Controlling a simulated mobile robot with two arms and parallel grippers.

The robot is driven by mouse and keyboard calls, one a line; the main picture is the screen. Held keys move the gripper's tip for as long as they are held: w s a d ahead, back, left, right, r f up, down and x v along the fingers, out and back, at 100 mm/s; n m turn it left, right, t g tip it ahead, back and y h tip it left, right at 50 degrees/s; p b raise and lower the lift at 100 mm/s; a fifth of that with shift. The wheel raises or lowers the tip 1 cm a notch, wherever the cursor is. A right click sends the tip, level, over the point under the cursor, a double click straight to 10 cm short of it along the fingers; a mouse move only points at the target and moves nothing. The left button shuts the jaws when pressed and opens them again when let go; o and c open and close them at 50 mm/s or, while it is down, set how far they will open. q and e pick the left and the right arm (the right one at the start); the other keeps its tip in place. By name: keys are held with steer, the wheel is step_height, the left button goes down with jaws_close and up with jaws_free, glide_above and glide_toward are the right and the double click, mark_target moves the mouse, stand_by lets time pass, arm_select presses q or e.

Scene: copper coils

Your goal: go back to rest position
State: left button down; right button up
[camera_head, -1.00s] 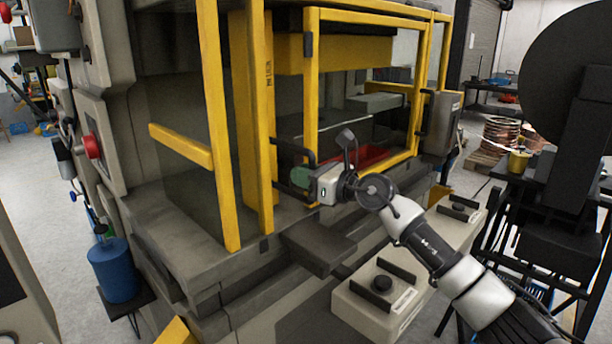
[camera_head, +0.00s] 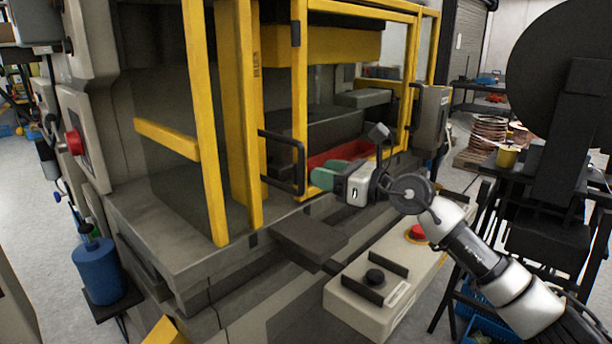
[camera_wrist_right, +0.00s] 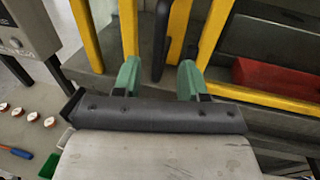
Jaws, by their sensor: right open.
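My right gripper (camera_head: 322,179) is open and empty, its green fingers pointing left in the head view. It is in front of the yellow-framed door of the press, just right of the black door handle (camera_head: 283,182). In the right wrist view the two green fingers (camera_wrist_right: 160,80) stand apart. The black handle (camera_wrist_right: 162,35) shows beyond the gap between them, and nothing is held. My left gripper is not in view.
A control box (camera_head: 352,308) with buttons stands below my right arm. A dark stand (camera_head: 545,200) is close on the right, and a blue container (camera_head: 97,270) is at lower left. A red tray (camera_head: 335,160) lies inside the press. Copper coils (camera_head: 488,135) are at the back right.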

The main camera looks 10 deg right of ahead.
steer(key=shift+v, duration=1.15)
